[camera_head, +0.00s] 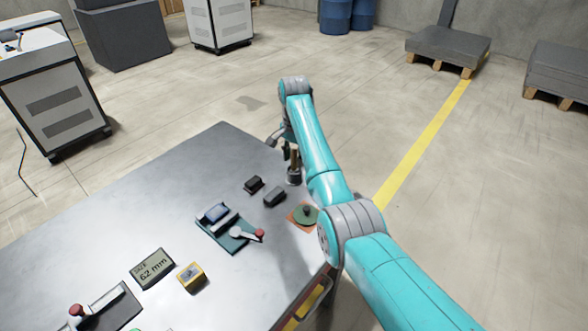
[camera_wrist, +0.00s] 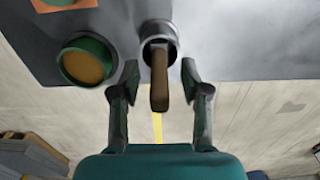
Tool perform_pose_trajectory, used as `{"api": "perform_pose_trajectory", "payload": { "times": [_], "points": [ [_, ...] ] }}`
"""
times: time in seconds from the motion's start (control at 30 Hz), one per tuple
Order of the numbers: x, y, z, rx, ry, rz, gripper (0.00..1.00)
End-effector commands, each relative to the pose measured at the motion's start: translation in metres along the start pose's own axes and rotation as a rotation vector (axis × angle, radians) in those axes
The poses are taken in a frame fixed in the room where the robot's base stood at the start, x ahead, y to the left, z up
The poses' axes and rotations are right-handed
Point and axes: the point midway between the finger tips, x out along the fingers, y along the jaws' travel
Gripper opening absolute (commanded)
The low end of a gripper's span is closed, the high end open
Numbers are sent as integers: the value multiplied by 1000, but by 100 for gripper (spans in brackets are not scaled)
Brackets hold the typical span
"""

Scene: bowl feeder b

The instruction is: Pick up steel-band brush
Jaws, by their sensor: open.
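The steel-band brush (camera_head: 294,177) stands upright near the far right edge of the grey table, its wooden handle up and a metal band low down. In the wrist view its brown handle (camera_wrist: 160,82) points towards the camera, with the round metal band (camera_wrist: 158,33) behind it. My gripper (camera_wrist: 160,72) is open, with one finger on each side of the handle and a visible gap at both sides. In the head view my gripper (camera_head: 290,149) is at the handle, partly hidden by my arm.
A green ring with a brown centre (camera_wrist: 85,60) is left of the brush in the wrist view. Two dark blocks (camera_head: 254,184) (camera_head: 275,197), an orange pad (camera_head: 296,218) with a green knobbed disc (camera_head: 311,216), and a lever fixture (camera_head: 226,236) lie nearby.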

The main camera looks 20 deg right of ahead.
Motion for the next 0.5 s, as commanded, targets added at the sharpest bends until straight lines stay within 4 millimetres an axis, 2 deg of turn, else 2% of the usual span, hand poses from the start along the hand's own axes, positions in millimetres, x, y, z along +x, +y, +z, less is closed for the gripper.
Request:
{"api": "perform_pose_trajectory", "payload": {
  "times": [0.2, 0.23, 0.4, 0.5],
  "points": [
    [3, 0, 0, 0, 0, 0, 46],
    [3, 0, 0, 0, 0, 0, 43],
    [3, 0, 0, 0, 0, 0, 1],
    [3, 0, 0, 0, 0, 0, 0]
  ]
}}
